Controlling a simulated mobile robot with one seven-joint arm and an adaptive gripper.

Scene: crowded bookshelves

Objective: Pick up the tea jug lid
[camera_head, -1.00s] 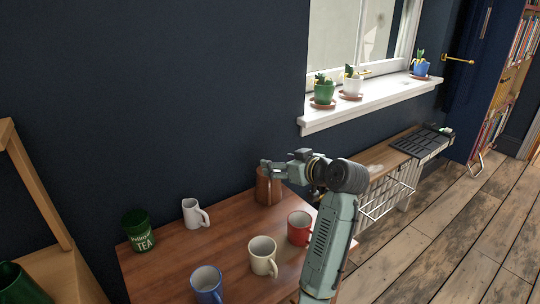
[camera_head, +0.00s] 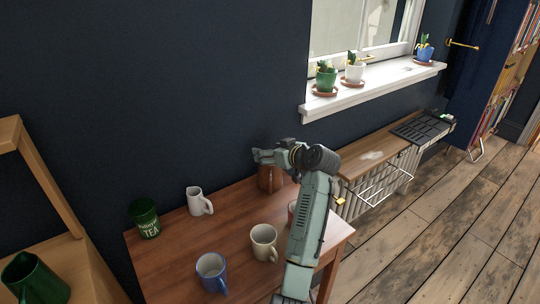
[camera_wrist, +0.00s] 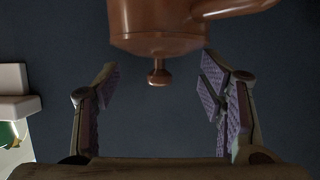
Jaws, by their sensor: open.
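The brown tea jug (camera_head: 268,181) stands at the back of the wooden table, partly covered by my arm in the head view. In the wrist view the jug (camera_wrist: 155,18) appears upside down, with its handle to the upper right. Its lid (camera_wrist: 158,44) is on the jug, with a small round knob pointing toward my gripper. My gripper (camera_head: 262,156) is just above the jug's top. In the wrist view its open fingers (camera_wrist: 158,88) are on either side of the knob, apart from it, with nothing held. The lid is not clearly visible in the head view.
A red mug (camera_head: 291,211) is mostly behind my arm. The dark wall is close behind the jug.

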